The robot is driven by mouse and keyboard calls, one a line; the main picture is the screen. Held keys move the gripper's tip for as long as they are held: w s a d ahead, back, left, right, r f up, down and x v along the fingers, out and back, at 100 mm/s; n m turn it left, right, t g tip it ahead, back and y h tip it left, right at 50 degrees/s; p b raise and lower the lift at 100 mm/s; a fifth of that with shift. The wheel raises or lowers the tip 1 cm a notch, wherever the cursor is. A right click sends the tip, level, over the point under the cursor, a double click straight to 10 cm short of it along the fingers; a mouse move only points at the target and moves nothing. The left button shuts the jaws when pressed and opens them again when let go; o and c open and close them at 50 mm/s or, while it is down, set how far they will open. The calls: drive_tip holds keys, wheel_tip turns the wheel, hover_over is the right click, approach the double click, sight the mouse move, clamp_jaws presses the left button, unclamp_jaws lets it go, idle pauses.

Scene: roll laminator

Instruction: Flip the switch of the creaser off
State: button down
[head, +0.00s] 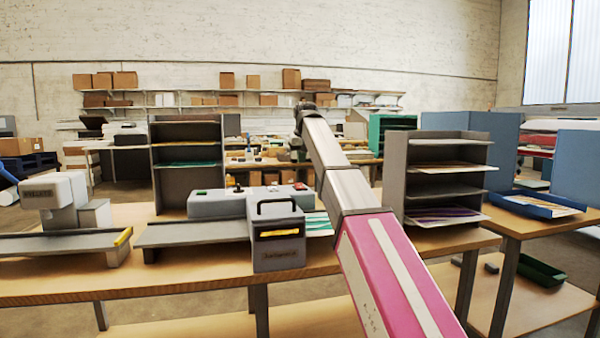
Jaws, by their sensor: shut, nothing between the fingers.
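A pale grey machine (62,197) with a dark label, too small to read, stands on the left of the bench. A long grey machine (218,204) with a green part, a dark knob and a red part on top stands in the middle. My pink and grey arm reaches up from the bottom right to a dark joint. No gripper fingers can be made out.
Grey feed tables (192,233) lie along the wooden bench (180,279). A tall dark rack (187,158) stands behind, and a grey paper rack (442,170) stands right of my arm. A blue tray (532,206) lies on the right table. The bench's front strip is mostly clear.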

sight(299, 184)
drive_tip(key=shift+v, duration=2.25)
drive_tip(key=shift+w+a+r, duration=0.1)
drive_tip(key=shift+w+a+r, duration=0.15)
drive_tip(key=shift+w+r, duration=0.1)
drive_tip(key=shift+w, duration=0.1)
drive_tip(key=x, duration=1.4)
drive_tip(key=shift+s+f, duration=0.1)
drive_tip(key=shift+s, duration=0.3)
